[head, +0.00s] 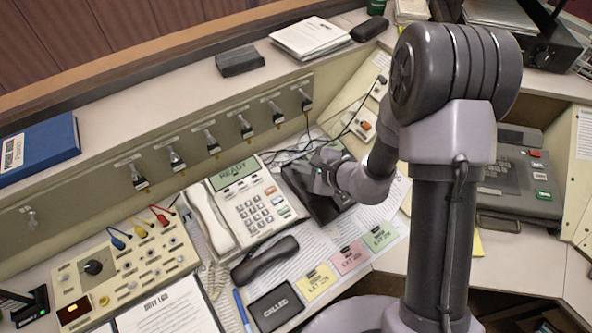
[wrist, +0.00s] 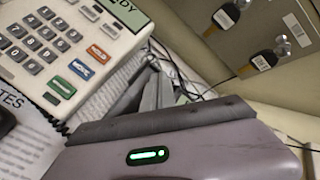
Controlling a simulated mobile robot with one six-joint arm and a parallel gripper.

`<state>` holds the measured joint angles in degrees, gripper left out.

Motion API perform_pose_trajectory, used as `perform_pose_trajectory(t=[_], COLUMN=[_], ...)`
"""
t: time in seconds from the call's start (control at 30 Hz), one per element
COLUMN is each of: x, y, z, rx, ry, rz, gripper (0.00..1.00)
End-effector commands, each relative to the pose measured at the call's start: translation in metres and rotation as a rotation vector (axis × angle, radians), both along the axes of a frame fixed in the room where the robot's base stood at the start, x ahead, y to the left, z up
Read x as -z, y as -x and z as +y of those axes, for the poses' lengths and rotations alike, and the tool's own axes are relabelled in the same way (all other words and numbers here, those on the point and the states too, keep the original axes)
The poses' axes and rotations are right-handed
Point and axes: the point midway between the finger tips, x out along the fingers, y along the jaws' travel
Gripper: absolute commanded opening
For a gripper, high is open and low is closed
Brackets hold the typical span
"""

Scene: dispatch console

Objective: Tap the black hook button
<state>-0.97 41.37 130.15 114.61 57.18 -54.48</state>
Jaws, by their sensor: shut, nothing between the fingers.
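A black phone base (head: 332,210) stands to the right of a cream keypad phone (head: 262,214) in the head view. My gripper (head: 318,184) is over this base, and its fingers and wrist cover much of the top. I cannot make out the black hook button in either view, nor tell whether the fingertips touch anything. A black handset (head: 265,261) lies off the base, on papers in front of the cream phone. In the wrist view my gripper's fingers (wrist: 150,86) are together and empty, beside the cream phone's keypad (wrist: 50,45).
Keys hang in a row on the back panel (head: 213,142) behind the phones. A switch panel (head: 125,265) with coloured plugs is at left. Coloured cards (head: 350,257) and a black "CALLED" pad (head: 275,307) lie in front. Cables (head: 300,150) run behind the black base.

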Motion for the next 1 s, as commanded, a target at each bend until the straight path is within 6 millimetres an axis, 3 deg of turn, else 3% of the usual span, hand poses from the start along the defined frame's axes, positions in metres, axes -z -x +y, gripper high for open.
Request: perform_pose_trajectory(t=[1.0], x=[0.0082], y=[-0.0012], z=[0.0008], rx=[0.0], ry=[0.0], rz=[0.0], gripper=[0.0])
